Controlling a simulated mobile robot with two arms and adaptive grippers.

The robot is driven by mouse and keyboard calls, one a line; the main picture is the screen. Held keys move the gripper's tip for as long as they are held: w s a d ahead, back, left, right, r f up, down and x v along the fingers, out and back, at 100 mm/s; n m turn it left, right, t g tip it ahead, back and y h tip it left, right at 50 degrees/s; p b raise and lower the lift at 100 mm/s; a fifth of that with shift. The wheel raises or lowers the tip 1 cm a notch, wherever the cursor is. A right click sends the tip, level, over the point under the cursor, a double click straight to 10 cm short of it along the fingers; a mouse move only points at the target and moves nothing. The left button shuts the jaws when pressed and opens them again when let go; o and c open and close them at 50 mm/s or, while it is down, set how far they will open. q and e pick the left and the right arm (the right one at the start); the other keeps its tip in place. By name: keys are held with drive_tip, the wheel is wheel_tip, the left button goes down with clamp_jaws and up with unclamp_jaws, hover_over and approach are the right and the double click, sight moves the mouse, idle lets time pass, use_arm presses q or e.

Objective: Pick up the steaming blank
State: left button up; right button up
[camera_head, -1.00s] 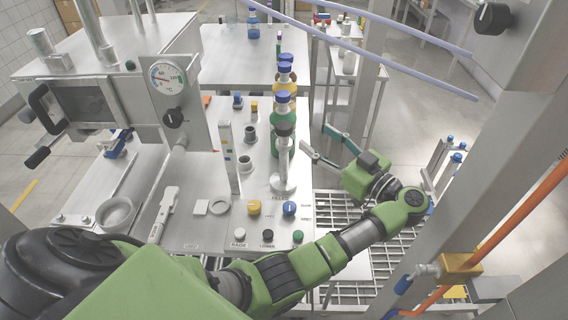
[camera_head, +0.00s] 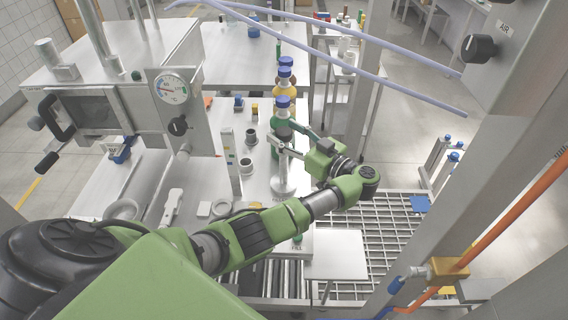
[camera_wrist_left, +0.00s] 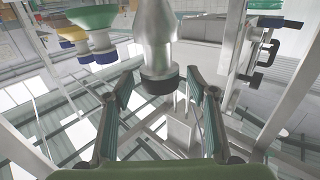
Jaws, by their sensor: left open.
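The steaming blank appears to be the grey metal cylinder (camera_head: 283,168) standing upright on a round foot on the bench, though I cannot be sure. My left gripper (camera_head: 283,138) is open at its upper part, coming from the right, and hides its top. In the left wrist view, which looks turned over, the metal cylinder (camera_wrist_left: 156,38) ends in a black ring or cap between the two spread fingers of my left gripper (camera_wrist_left: 160,84). Gaps show on both sides, so the fingers do not appear shut on it. My right gripper is not in view.
Bottles with blue caps (camera_head: 284,75) stand in a row just behind. A tall pale strip (camera_head: 231,160) and a dark-rimmed cup (camera_head: 245,165) stand to the left. A dial gauge (camera_head: 171,89) hangs on the machine. A steel post (camera_head: 455,190) rises at the right, with metal grating below.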

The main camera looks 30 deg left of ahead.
use_arm(q)
drive_tip(key=shift+a, duration=0.5)
drive_tip(key=shift+d, duration=0.1)
drive_tip(key=shift+c, duration=0.7)
clamp_jaws()
drive_tip(key=shift+r, duration=0.1)
drive_tip(key=shift+w, duration=0.1)
